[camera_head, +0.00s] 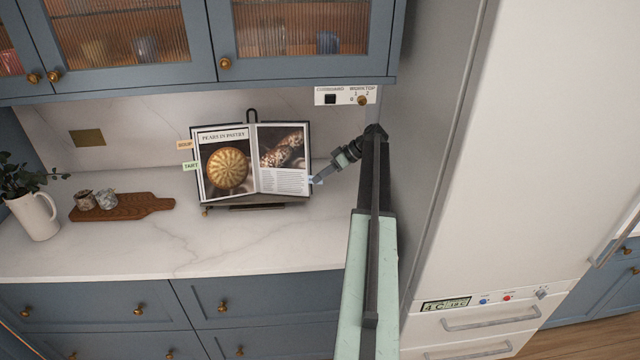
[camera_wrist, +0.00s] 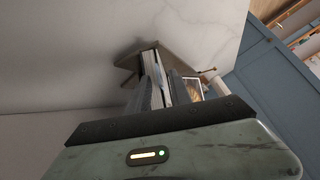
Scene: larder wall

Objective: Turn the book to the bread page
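The open book (camera_head: 254,181) stands on a dark stand (camera_head: 257,207) on the worktop. Its left page is headed "PEARS IN PASTRY" and shows a round golden tart. Its right page has a picture of long speckled items above text. Tabs marked SOUP (camera_head: 184,145) and TART (camera_head: 189,167) stick out on the left. A small pale blue tab shows at the right edge, its label unreadable. My gripper (camera_head: 317,180) is at that right edge, by the tab; contact is unclear.
A wooden board (camera_head: 150,205) with small jars and a white jug (camera_head: 35,215) with a plant stand to the left. A tall white fridge (camera_head: 540,150) is close on the right. Wall cupboards (camera_head: 130,40) hang above. The worktop front is clear.

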